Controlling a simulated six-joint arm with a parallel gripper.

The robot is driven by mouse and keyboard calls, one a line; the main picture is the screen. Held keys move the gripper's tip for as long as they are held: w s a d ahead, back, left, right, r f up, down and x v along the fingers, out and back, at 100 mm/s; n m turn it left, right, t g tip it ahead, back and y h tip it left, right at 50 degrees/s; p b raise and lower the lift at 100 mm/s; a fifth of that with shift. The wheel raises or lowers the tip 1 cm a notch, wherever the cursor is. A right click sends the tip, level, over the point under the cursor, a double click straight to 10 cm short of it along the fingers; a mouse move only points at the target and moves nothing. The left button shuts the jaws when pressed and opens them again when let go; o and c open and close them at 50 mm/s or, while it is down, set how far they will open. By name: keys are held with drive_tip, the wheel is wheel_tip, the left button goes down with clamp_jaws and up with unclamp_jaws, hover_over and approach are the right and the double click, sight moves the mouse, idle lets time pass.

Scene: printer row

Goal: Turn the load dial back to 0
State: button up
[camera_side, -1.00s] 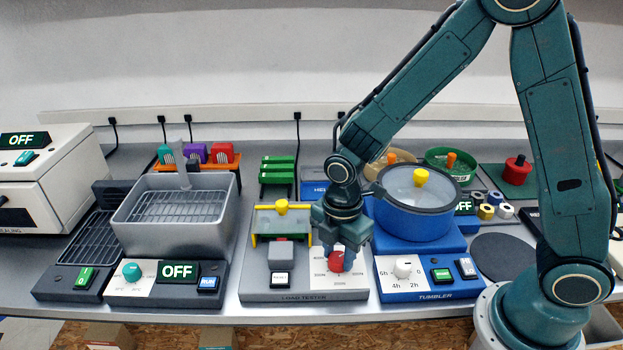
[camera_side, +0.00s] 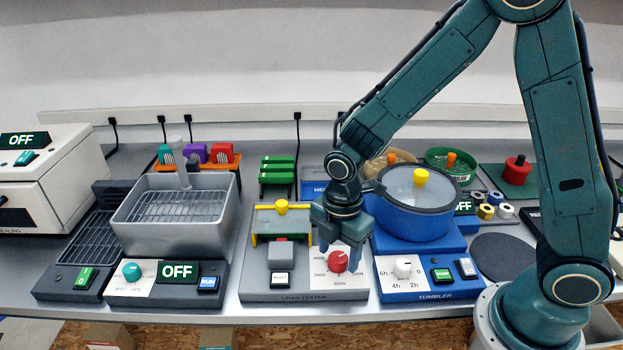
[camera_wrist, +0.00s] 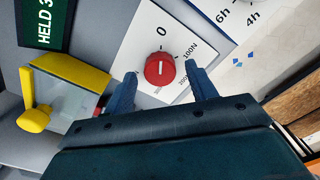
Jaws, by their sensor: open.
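The red load dial (camera_side: 338,262) is on the white scale panel at the right front of the grey load tester (camera_side: 262,288). In the wrist view the dial (camera_wrist: 159,70) shows a short white pointer line. The line points up the picture, roughly toward the printed 0; the 100N mark is to its right. My gripper (camera_side: 340,245) is above and behind the dial, pointing down. In the wrist view my gripper (camera_wrist: 160,80) is open, one finger on each side of the dial, holding nothing. It appears clear of the dial.
The blue tumbler (camera_side: 430,278) with its lidded drum stands close on the right. A yellow handle (camera_wrist: 35,118) and a display (camera_wrist: 46,22) reading HELD, partly cut off, are left of the dial. The grey basin (camera_side: 172,225) stands farther left.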

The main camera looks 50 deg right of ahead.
sight(341, 257)
wheel_tip(341, 257, up, 13)
drive_tip(key=shift+r, duration=0.15)
idle(0.5)
drive_tip(key=s+d+r+m+t, duration=0.2)
drive_tip(key=s+d+r+m, duration=0.2)
drive_tip(key=s+m, duration=0.3)
drive_tip(key=s+d+r+m+t, duration=0.3)
drive_tip(key=s+m, duration=0.5)
drive_tip(key=m, duration=0.3)
drive_tip(key=shift+s+d+r+t, duration=0.3)
drive_tip(key=shift+d+r, duration=0.45)
drive_tip(key=shift+d, duration=0.35)
